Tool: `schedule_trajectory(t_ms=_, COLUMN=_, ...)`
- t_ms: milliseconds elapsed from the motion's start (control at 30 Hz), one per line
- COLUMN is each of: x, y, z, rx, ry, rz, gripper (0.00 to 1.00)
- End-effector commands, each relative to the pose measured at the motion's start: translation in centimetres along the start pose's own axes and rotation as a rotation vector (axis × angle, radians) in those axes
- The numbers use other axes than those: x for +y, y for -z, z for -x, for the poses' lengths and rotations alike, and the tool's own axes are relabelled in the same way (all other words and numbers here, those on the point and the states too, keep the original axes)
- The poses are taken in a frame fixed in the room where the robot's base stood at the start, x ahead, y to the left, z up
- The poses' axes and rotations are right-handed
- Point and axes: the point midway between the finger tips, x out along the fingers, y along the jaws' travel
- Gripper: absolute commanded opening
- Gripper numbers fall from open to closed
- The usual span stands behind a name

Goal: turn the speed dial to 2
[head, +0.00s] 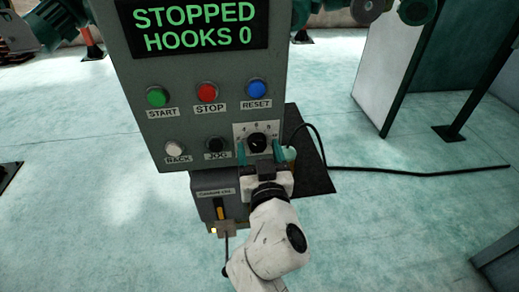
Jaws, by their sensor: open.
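The speed dial (257,142) is a black round knob on a pale numbered plate at the lower right of the grey control panel (185,65). Its small scale numbers and pointer are too small to read surely. My gripper (260,152) is at the dial, with one teal finger on each side of the knob. The fingers are open; I cannot tell whether they touch it. The panel's screen (200,27) reads STOPPED, HOOKS 0 in green.
Above the dial are START (157,97), STOP (207,92) and RESET (256,88) buttons. A black cable (420,168) runs right along the floor.

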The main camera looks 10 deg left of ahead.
Motion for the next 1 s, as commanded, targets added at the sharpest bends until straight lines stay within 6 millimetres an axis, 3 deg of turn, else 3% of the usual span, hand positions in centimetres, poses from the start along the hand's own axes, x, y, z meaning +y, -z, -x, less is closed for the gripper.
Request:
schedule_trajectory(t_ms=267, x=0.02, y=-0.03, z=-0.11, rx=0.0, ry=0.0, rz=0.0, gripper=0.68)
schedule_trajectory(t_ms=833, x=-0.01, y=-0.02, z=-0.08, rx=0.0, ry=0.0, rz=0.001, gripper=0.13)
schedule_trajectory(t_ms=1000, x=-0.01, y=-0.02, z=-0.08, rx=0.0, ry=0.0, rz=0.008, gripper=0.12)
